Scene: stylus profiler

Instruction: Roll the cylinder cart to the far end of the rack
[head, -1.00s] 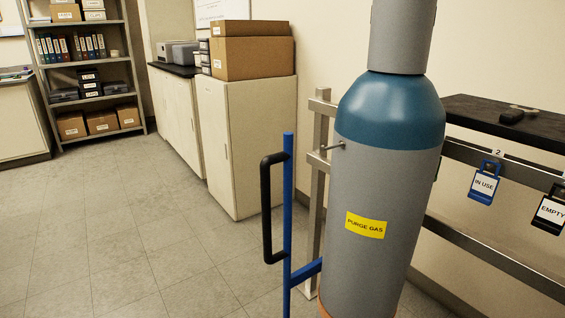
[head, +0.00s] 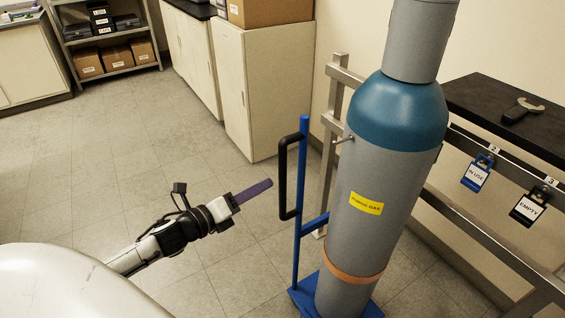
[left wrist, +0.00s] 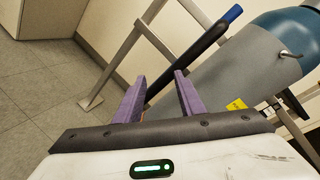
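The cylinder cart has a blue upright post (head: 301,190), a black loop handle (head: 284,178) and a blue base plate (head: 301,297) on the floor. It bears a tall grey gas cylinder (head: 340,235) with a blue shoulder, a yellow "PURGE GAS" label and an orange band. My left gripper (head: 268,185) is just left of the handle, apart from it in the head view. In the left wrist view its two purple fingers (left wrist: 158,98) are spread with nothing held; the black handle (left wrist: 195,58) lies beyond the gap. My right gripper is not in view.
The metal rack (head: 480,217) stands behind and right of the cylinder, with an "IN USE" tag (head: 476,175) and an "EMPTY" tag (head: 528,207). A wrench (head: 522,109) lies on the black top (head: 480,90). Cabinets (head: 262,90) stand behind; the floor at left is clear.

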